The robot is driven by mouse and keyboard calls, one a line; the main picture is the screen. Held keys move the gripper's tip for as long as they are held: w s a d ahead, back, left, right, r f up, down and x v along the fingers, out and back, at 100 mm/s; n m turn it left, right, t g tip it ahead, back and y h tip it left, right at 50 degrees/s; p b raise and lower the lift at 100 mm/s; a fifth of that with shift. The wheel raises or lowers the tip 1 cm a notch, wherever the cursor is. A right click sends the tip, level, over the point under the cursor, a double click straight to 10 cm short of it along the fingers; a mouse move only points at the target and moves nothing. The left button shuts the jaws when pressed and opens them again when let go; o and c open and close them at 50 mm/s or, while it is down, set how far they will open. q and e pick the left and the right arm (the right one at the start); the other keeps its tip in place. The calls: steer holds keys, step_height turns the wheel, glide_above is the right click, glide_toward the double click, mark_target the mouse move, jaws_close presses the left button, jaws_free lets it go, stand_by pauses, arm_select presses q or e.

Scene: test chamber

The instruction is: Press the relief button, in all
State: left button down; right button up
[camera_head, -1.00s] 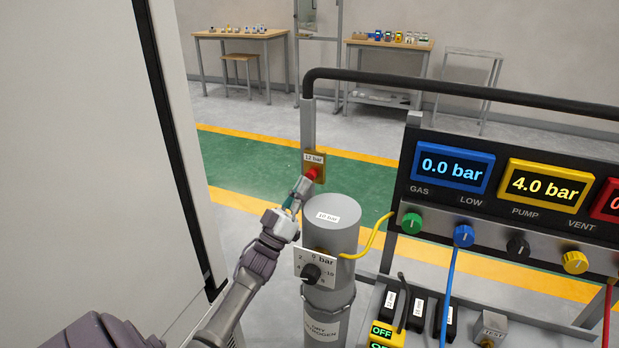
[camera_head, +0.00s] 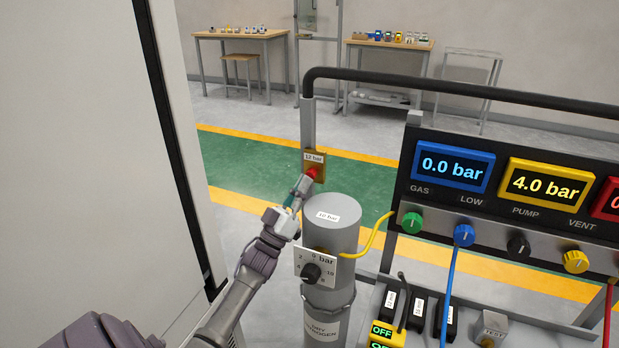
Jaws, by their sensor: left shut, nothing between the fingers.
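The relief button (camera_head: 313,173) is red and sits on a small brass-coloured block (camera_head: 319,163) with a "12 bar" label, on a grey upright post. My left gripper (camera_head: 306,183) is shut and empty, its fingertips at the red button from the lower left. They look to be touching it or very close; I cannot tell which. The fingers hide part of the button's lower left side. My right gripper is not in view.
A grey cylinder (camera_head: 331,225) with a dial (camera_head: 311,271) stands just right of my left gripper. A panel with displays (camera_head: 453,168) and knobs fills the right side. A black rail (camera_head: 450,88) runs above. A tall pale cabinet (camera_head: 80,150) stands at left.

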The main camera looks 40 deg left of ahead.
arm_select(q)
steer(key=shift+w+a, duration=0.1)
steer(key=shift+w, duration=0.1)
steer(key=shift+w+a+b, duration=0.2)
steer(key=shift+w+b, duration=0.3)
steer(key=shift+w, duration=0.1)
stand_by(0.8)
stand_by(0.3)
steer(key=shift+s+d+p, duration=0.2)
steer(key=shift+s+p, duration=0.15)
steer(key=shift+s, duration=0.15)
steer(key=shift+s+d+p, duration=0.15)
steer(key=shift+s+p, duration=0.2)
steer(key=shift+s, duration=0.15)
steer(key=s+p, duration=0.1)
steer(key=s+d+p, duration=0.1)
steer(key=s, duration=0.1)
steer(key=s+p, duration=0.1)
steer(key=shift+s+d, duration=0.25)
steer(key=shift+s, duration=0.15)
steer(key=shift+f, duration=0.15)
stand_by(0.4)
